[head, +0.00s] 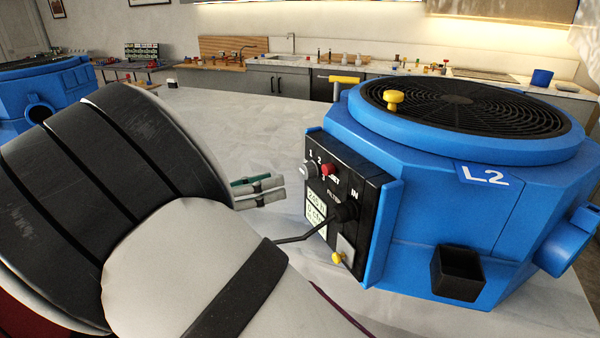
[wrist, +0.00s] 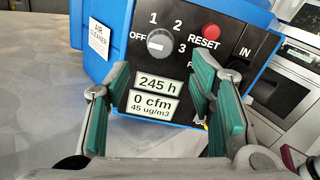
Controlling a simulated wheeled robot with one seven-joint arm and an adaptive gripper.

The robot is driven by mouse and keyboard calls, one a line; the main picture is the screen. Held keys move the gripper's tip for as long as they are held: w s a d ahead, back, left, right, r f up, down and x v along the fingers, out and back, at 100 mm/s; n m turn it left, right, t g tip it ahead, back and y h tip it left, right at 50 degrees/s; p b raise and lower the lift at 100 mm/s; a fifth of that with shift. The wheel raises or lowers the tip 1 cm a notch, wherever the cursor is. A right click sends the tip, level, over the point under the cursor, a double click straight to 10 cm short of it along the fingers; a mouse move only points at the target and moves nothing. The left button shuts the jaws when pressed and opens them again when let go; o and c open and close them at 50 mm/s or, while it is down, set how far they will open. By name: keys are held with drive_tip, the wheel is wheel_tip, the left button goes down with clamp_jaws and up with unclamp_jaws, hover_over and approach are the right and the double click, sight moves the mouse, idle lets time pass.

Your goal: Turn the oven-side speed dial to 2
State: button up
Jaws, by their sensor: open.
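The speed dial is a round grey knob (wrist: 160,43) on a black panel, with OFF at its left and 1, 2 and 3 around it. Its pointer is too small to read surely. The dial also shows in the head view (head: 308,170) on the left face of the blue air cleaner marked L2 (head: 440,175). My gripper (wrist: 160,78) is open and empty, its green-padded fingers apart on either side below the dial. In the head view my gripper (head: 259,190) is left of the panel, apart from it.
A black filter knob (head: 345,211) projects from the panel. An oven (wrist: 308,57) stands at the right. A second blue unit (head: 70,90) is at far left.

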sight(304, 174)
drive_tip(key=x, duration=0.7)
drive_tip(key=shift+w+d+p, duration=0.15)
drive_tip(key=shift+d+p, duration=0.1)
drive_tip(key=shift+p, duration=0.05)
drive_tip(key=c, duration=1.2)
